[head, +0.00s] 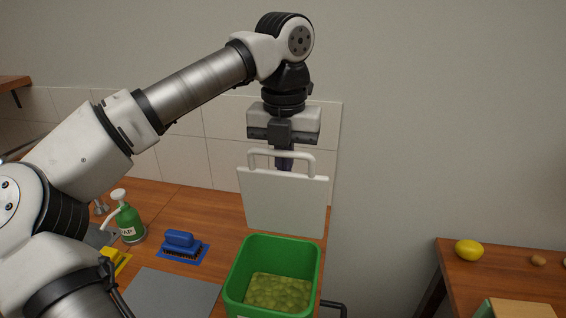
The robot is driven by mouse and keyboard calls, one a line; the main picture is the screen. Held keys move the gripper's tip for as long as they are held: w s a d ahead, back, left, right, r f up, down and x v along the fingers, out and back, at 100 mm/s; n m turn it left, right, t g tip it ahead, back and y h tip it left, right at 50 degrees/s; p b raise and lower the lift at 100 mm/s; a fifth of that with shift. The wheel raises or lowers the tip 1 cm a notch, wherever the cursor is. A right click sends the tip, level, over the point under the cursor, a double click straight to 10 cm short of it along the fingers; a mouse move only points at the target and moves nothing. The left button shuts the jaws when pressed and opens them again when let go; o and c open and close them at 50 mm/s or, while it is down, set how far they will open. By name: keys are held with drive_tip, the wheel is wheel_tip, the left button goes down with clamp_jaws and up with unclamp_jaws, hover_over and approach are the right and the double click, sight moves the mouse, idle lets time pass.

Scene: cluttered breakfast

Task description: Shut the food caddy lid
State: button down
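The green food caddy (240,278) stands on the wooden counter, open at the top, with a lumpy yellow-green filling inside. Its pale grey lid (284,203) stands nearly upright above the caddy's back rim, and a loop handle (282,153) sits on the lid's top edge. My gripper (284,165) points down at the lid's top edge, with its dark fingers partly hidden behind the lid and handle. I cannot tell whether the fingers touch the lid or how far apart they are.
A green soap bottle (129,224), a blue brush (181,243) on a blue mat and a yellow item (113,262) are left of the caddy. A grey slab (170,296) lies nearer. A second table (510,270) at right holds a lemon (468,250). A wall is behind.

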drive_tip(key=shift+s+a, duration=0.15)
drive_tip(key=shift+s, duration=0.45)
drive_tip(key=s, duration=0.1)
drive_tip(key=s+b, duration=0.1)
drive_tip(key=shift+s+a+f, duration=0.25)
drive_tip(key=shift+s+a, duration=0.05)
drive_tip(key=shift+s, duration=0.1)
drive_tip(key=s, duration=0.1)
drive_tip(key=b, duration=0.1)
drive_tip(key=s+f+b, duration=0.1)
drive_tip(key=shift+s+a, duration=0.25)
drive_tip(key=shift+s, duration=0.1)
drive_tip(key=shift+f, duration=0.1)
